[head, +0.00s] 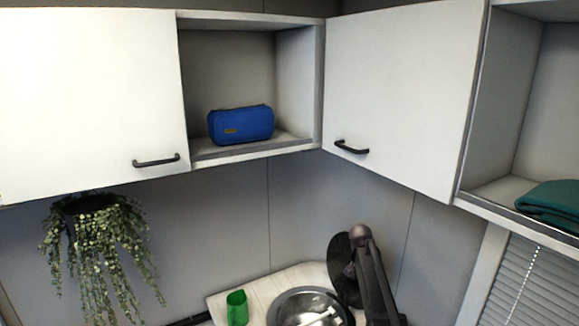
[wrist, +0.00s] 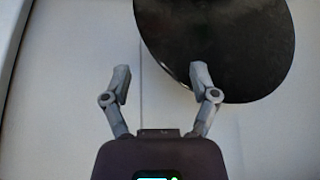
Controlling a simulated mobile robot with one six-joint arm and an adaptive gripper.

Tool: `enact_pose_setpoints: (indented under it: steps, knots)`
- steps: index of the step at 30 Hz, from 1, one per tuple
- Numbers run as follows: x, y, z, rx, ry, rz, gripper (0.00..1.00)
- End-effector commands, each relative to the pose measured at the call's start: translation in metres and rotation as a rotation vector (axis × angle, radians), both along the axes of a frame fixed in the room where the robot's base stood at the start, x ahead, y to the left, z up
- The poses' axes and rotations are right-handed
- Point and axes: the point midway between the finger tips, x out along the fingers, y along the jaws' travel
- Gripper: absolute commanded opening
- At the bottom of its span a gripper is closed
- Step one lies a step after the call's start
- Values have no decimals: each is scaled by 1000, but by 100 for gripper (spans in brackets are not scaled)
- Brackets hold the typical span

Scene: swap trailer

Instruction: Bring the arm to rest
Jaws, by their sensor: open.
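My gripper (wrist: 160,82) shows in the wrist view with its two grey fingers spread apart and nothing between them. A dark round disc (wrist: 215,40) lies beyond the fingers, and its lower edge passes behind the right fingertip. I cannot tell whether they touch. In the head view my dark arm rises at the bottom, right of centre, beside a black round disc (head: 341,268). The fingers cannot be made out there.
White cabinets hang above, one open shelf holding a blue case (head: 241,124). A trailing plant (head: 98,245) hangs left. Folded teal cloth (head: 552,203) lies right.

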Motion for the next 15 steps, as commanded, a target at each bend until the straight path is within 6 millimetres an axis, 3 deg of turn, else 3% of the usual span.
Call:
enact_pose_setpoints:
  steps: [1, 15]
  knots:
    - [-20, 6, -17, 3, 22, 26, 76]
    - [-174, 64, -117, 65, 268, 383, 76]
